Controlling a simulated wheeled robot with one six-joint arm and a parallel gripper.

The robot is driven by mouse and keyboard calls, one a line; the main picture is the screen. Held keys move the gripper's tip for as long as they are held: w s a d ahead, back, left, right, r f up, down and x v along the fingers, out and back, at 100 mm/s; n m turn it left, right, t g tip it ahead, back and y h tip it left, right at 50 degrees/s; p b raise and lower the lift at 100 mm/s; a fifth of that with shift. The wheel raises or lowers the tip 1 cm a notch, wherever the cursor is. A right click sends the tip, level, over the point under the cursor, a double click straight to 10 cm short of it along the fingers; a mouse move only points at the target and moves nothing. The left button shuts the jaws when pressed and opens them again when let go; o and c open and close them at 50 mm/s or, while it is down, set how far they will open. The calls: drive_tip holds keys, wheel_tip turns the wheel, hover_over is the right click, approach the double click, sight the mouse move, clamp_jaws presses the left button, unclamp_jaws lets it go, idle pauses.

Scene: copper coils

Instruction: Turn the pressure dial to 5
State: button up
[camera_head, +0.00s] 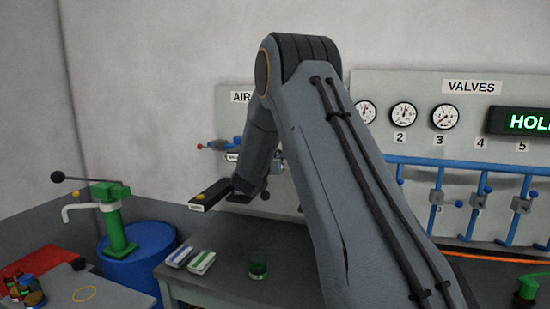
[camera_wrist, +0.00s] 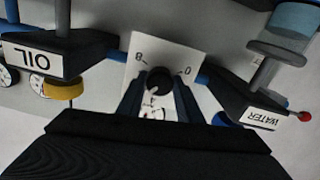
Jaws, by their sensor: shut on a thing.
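The pressure dial (camera_wrist: 158,80) is a dark round knob on a white plate (camera_wrist: 140,52). The plate shows upside down in the wrist view, with an 8 mark at the left and a 0 mark at the right. A small pale mark shows on the knob's lower left; I cannot read the exact setting. My gripper (camera_wrist: 157,98) has one finger on each side of the knob and is shut on it. In the head view my arm hides the dial and the fingertips.
A dark OIL bracket (camera_wrist: 55,55) with a yellow part is left of the dial in the wrist view, and a dark WATER bracket (camera_wrist: 255,105) is right. The VALVES panel (camera_head: 400,82) is at the right.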

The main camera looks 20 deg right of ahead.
drive_tip(key=shift+n, duration=0.6)
drive_tip(key=o, duration=1)
drive_tip(key=shift+o, duration=0.2)
drive_tip(key=b+v, duration=0.2)
drive_tip(key=v, duration=0.6)
drive_tip(key=shift+w, duration=0.1)
